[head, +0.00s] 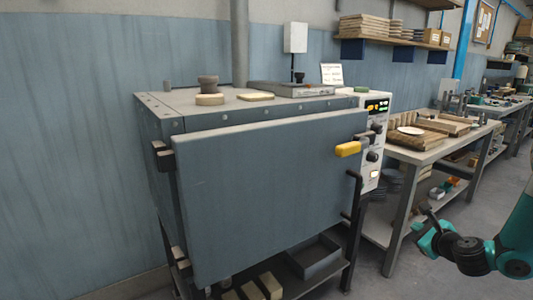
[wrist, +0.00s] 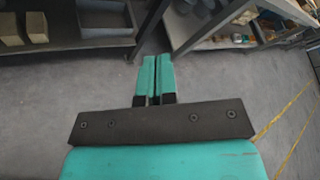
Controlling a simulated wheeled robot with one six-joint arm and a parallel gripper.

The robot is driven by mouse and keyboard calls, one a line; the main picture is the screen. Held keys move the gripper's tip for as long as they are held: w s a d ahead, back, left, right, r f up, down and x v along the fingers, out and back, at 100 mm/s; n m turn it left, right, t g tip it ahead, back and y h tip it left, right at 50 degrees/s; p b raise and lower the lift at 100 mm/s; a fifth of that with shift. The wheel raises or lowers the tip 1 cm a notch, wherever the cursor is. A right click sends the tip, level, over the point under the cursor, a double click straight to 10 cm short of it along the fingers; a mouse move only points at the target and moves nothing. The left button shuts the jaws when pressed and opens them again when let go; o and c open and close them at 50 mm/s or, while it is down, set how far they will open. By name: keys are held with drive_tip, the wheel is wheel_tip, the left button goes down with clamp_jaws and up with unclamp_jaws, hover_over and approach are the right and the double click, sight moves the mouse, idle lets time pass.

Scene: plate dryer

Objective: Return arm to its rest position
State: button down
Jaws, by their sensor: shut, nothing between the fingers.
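My arm shows at the lower right of the head view, in teal and black. My gripper (head: 425,228) hangs over open floor to the right of the plate dryer (head: 270,200). In the wrist view, its two teal fingers (wrist: 155,78) lie side by side, closed with nothing between them, over bare grey floor. The dryer is a large blue-grey cabinet. Its front door looks closed, with a yellow handle (head: 348,149) at the upper right. My gripper is apart from the dryer and touches nothing that I can see.
A workbench (head: 430,155) with boards and a white plate (head: 411,131) stands behind my arm. A control box (head: 375,140) is on the dryer's right side. Under the dryer, a lower shelf holds a grey tray (head: 314,256). The floor (wrist: 75,80) around my gripper is clear.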

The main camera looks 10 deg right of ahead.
drive_tip(key=w+a+r+n+g+y+p, duration=0.1)
drive_tip(key=w+a+r+n+y+p, duration=0.15)
drive_tip(key=a+r+n+y, duration=0.65)
drive_tip(key=s+a+r+n+g+p, duration=0.1)
drive_tip(key=s+a+r+n+g, duration=0.2)
drive_tip(key=a, duration=0.4)
drive_tip(key=s+a+r+n+g, duration=0.1)
drive_tip(key=a+r+n, duration=0.35)
drive_tip(key=a, duration=0.25)
drive_tip(key=s+a+r+n+g+p, duration=0.15)
drive_tip(key=a+n, duration=0.25)
drive_tip(key=a, duration=0.4)
drive_tip(key=s+a+r+n+g+h+p, duration=0.1)
drive_tip(key=s+a+r+n+g, duration=0.1)
drive_tip(key=s+n, duration=0.3)
drive_tip(key=s+a+r+n+g+h+p, duration=0.1)
drive_tip(key=s+a+r+n+g, duration=0.2)
drive_tip(key=s, duration=0.9)
drive_tip(key=s+a+r+n+g+h+p, duration=0.1)
drive_tip(key=s+a+r+n+g+p, duration=0.1)
drive_tip(key=s+r+n, duration=0.3)
drive_tip(key=s+a+n, duration=0.1)
drive_tip(key=s+n, duration=0.2)
drive_tip(key=s, duration=0.1)
drive_tip(key=shift+a+r, duration=0.25)
drive_tip(key=shift+a, duration=0.05)
drive_tip(key=shift+g, duration=0.25)
